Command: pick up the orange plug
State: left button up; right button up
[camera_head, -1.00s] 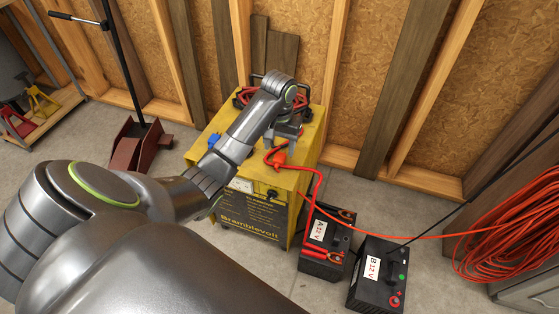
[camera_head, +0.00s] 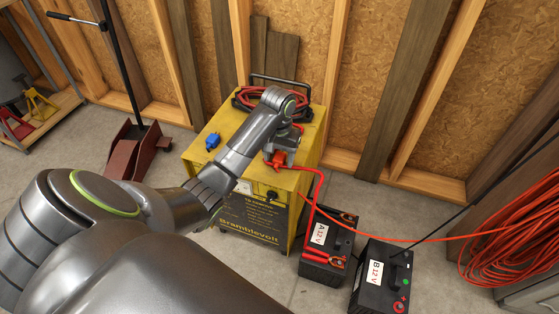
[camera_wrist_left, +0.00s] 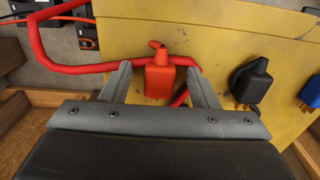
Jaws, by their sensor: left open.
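The orange plug (camera_wrist_left: 160,80) lies on the yellow top of the charger cabinet in the left wrist view, with its red cable leading off to the left. In the head view the plug (camera_head: 279,158) shows just below my left gripper (camera_head: 283,152). In the left wrist view my left gripper (camera_wrist_left: 160,82) is open, with one finger on each side of the plug. I cannot tell whether either finger touches it. My right gripper is not in view.
A black plug (camera_wrist_left: 250,80) and a blue plug (camera_wrist_left: 311,91) lie to the right in the left wrist view. The yellow cabinet (camera_head: 309,136) stands near batteries A (camera_head: 327,245) and B (camera_head: 382,276). A red cable coil (camera_head: 515,235) hangs at right.

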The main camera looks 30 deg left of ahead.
pick_arm(q)
jog(key=c, duration=1.1)
jog(key=shift+r, duration=0.1)
